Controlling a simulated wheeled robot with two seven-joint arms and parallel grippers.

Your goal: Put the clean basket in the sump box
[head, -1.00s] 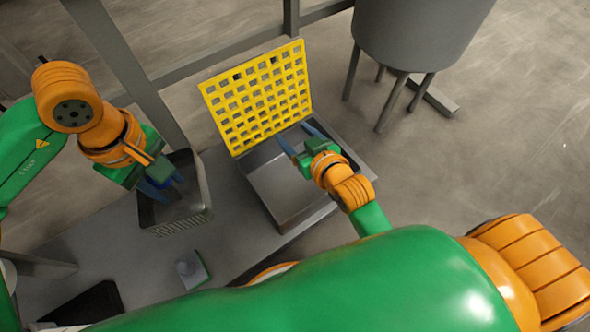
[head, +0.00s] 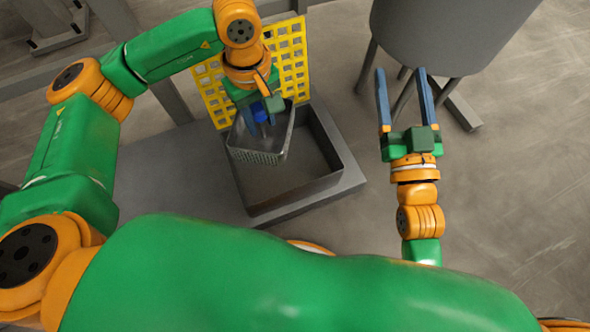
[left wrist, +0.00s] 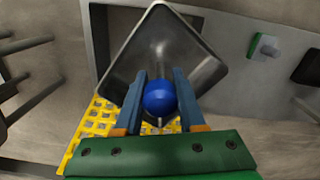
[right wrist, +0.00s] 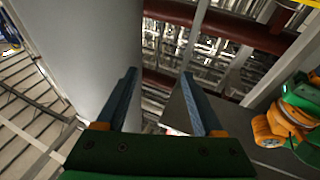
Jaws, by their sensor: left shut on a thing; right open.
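The grey basket (head: 262,150) hangs from my left gripper (head: 262,112), tilted, over the far-left part of the open sump box (head: 325,180). In the left wrist view my left gripper (left wrist: 160,100) is shut on the basket's blue knob (left wrist: 160,98), with the basket (left wrist: 190,45) beyond it. I cannot tell whether the basket touches the box wall. The yellow grid lid (head: 292,60) stands raised at the back of the box. My right gripper (head: 408,105) is open and empty, up to the right of the box.
A large grey tank (head: 445,30) on legs stands at the back right, close to my right gripper. A grey post (head: 175,100) rises behind the platform at the left. In the left wrist view a small green-and-white object (left wrist: 264,46) lies on the grey surface.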

